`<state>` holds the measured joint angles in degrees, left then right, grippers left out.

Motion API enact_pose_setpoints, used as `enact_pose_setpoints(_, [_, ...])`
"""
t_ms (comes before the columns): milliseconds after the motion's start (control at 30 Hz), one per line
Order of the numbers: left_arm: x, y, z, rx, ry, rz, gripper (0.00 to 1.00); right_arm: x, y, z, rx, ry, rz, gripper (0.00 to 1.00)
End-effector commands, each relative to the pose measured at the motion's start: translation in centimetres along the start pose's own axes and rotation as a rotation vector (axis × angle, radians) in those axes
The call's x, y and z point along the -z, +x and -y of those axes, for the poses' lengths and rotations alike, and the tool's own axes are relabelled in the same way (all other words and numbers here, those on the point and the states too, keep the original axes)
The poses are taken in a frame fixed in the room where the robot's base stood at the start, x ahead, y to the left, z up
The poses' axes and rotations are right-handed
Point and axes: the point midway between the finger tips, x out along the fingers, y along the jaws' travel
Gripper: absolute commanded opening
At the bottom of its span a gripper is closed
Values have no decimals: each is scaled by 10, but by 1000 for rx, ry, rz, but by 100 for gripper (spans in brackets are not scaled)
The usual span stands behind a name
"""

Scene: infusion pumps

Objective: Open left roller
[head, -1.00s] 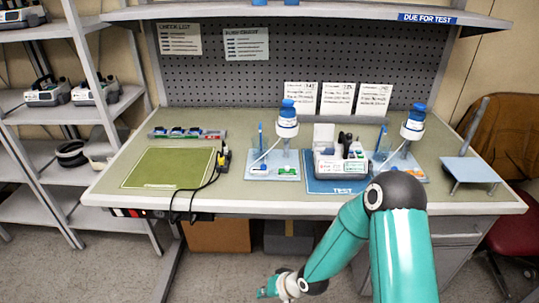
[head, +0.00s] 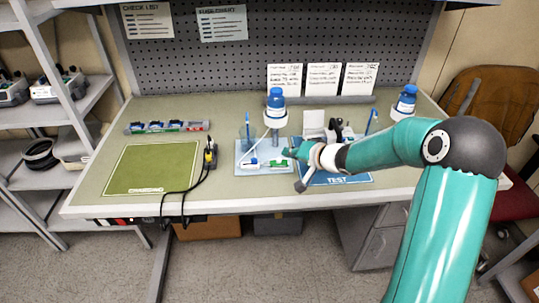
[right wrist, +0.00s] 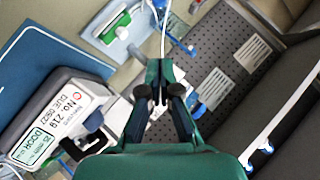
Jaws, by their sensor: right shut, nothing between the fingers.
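The left infusion set's light-blue tray (head: 243,171) lies on the bench left of the blue TEST mat. A white and green clamp piece (head: 280,164) lies on it; I cannot tell whether its roller is open. A blue-capped bottle (head: 276,107) stands above the tray. My right gripper (head: 288,153) is over the tray's right side. In the right wrist view my right gripper (right wrist: 164,94) is shut and empty, with a green and white clamp (right wrist: 122,26) and a white tube (right wrist: 164,28) beyond its tips. My left gripper is out of view.
The pump (right wrist: 50,112) is close beside my right gripper on the TEST mat (head: 352,179), partly hidden by my arm in the head view. A second bottle (head: 404,101) stands at right. A green charging mat (head: 150,168) and black cables (head: 208,160) lie at left.

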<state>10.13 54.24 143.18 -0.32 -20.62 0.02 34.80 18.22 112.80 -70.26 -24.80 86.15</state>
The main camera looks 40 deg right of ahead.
Motion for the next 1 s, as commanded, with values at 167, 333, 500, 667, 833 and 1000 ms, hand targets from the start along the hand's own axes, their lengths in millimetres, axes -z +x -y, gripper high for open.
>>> enact_pose_setpoints(167, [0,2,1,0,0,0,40,-2,17,1,3,-1,4,0])
enact_pose_setpoints(333, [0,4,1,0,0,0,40,-3,47,2,4,-3,6,0])
enact_pose_setpoints(500, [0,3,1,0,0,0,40,-3,83,3,4,-3,6,0])
enact_pose_setpoints(667, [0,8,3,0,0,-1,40,-11,111,1,3,-2,7,0])
enact_pose_setpoints(833, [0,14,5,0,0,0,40,-25,124,2,3,-2,5,0])
enact_pose_setpoints(1000, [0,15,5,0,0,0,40,-30,129,3,3,-2,3,0])
